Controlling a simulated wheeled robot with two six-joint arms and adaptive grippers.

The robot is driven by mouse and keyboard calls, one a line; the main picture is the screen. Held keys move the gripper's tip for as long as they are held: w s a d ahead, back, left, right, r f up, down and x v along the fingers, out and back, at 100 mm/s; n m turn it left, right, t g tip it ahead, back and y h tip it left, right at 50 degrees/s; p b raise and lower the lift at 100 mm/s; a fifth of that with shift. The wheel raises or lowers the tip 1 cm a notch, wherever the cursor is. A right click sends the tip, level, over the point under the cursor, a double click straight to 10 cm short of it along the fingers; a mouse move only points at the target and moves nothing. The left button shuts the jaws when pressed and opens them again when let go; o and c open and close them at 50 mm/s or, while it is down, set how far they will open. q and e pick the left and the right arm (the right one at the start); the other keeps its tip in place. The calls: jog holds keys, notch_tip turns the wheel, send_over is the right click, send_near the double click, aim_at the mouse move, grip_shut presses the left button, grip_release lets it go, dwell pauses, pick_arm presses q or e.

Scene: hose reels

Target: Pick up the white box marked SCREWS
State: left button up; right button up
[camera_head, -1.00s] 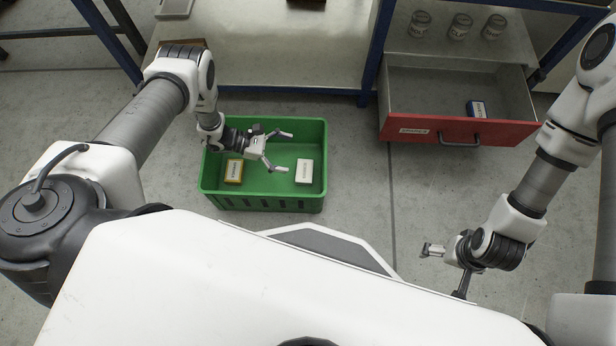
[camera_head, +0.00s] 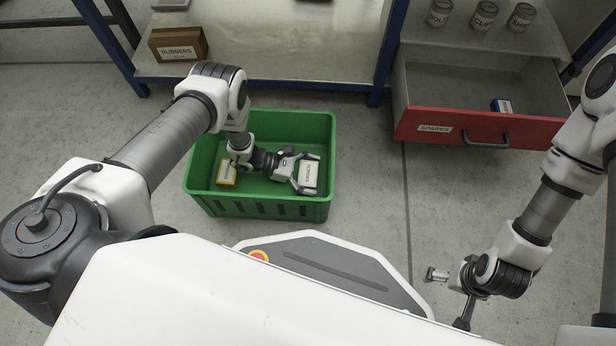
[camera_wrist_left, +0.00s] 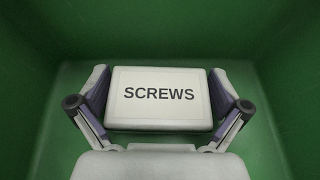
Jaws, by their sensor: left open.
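The white box marked SCREWS (camera_head: 308,174) lies flat in the right part of a green crate (camera_head: 262,209). It also fills the middle of the left wrist view (camera_wrist_left: 160,99), label facing up. My left gripper (camera_head: 306,173) is open and down in the crate, with one finger on either side of the box. In the left wrist view its fingers (camera_wrist_left: 160,103) stand close to the box's left and right sides. I cannot tell whether they touch it.
A yellow-and-white box (camera_head: 227,173) lies in the crate's left part. The crate walls rise around my left gripper. An open red-fronted drawer marked SPARES (camera_head: 480,130) holds a small blue box (camera_head: 503,106). A brown RUBBERS box (camera_head: 178,44) and several jars stand on shelves behind.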

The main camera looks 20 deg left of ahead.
pick_arm(q)
jog(key=shift+r, duration=0.1)
jog(key=c, duration=1)
jog(key=shift+o, duration=0.2)
